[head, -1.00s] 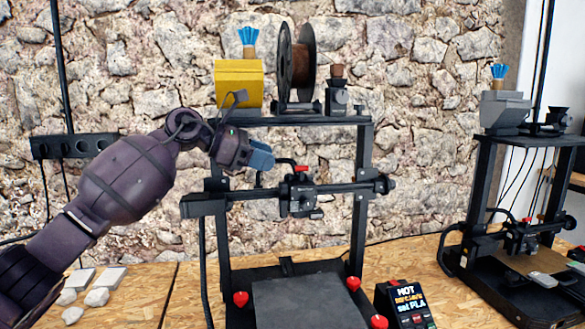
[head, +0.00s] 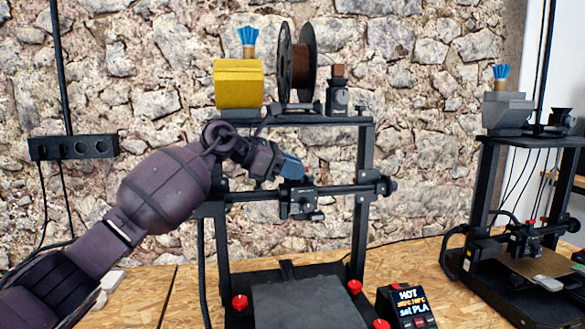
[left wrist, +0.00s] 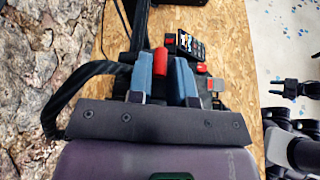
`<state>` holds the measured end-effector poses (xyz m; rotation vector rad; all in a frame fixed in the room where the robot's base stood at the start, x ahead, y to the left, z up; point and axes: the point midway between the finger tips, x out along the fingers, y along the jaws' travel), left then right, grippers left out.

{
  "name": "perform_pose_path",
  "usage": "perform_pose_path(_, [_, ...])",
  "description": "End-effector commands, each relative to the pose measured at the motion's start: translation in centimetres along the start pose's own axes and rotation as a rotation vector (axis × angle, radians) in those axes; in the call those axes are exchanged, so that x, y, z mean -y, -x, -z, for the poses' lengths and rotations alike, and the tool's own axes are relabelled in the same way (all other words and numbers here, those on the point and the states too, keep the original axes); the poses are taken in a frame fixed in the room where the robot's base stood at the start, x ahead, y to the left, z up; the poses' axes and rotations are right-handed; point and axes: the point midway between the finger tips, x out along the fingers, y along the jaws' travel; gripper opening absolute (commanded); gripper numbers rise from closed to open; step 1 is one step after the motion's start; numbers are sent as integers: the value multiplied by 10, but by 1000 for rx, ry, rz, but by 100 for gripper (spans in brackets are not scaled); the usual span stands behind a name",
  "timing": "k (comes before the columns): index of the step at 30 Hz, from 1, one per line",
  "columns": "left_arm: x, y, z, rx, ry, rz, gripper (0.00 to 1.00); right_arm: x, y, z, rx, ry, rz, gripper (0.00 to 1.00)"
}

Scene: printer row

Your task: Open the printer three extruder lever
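A black printer (head: 364,210) stands on the wooden bench, with its extruder carriage (head: 300,205) on the crossbar. My left gripper (head: 294,168) has blue fingers and is at the top of the carriage. In the left wrist view the left gripper (left wrist: 162,80) is open, its fingers on either side of the lever. I cannot tell whether they touch it.
A spool (head: 302,62) and a yellow box (head: 238,84) sit on the printer's top bar. A display (head: 406,306) reading HOT and set PLA stands at the bed's right. A second printer (head: 474,190) is at the right. A stone wall (head: 420,130) is behind.

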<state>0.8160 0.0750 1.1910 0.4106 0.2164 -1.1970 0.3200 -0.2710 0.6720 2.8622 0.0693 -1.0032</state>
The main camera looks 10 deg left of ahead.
Motion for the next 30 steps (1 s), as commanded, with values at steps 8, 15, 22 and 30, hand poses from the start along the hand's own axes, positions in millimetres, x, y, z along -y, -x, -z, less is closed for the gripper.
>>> perform_pose_path(8, [0,0,0,0,0,-2,0,0,0,0,0,0,1,43])
perform_pose_path(15, [1,2,-1,-1,-71,-34,0,1,1,3,-5,0,2,43])
perform_pose_path(22, [8,3,-2,-1,-284,-123,0,1,2,6,-10,0,2,43])
perform_pose_path(30, [9,2,-1,1,-350,-151,0,1,3,5,-7,-1,2,43])
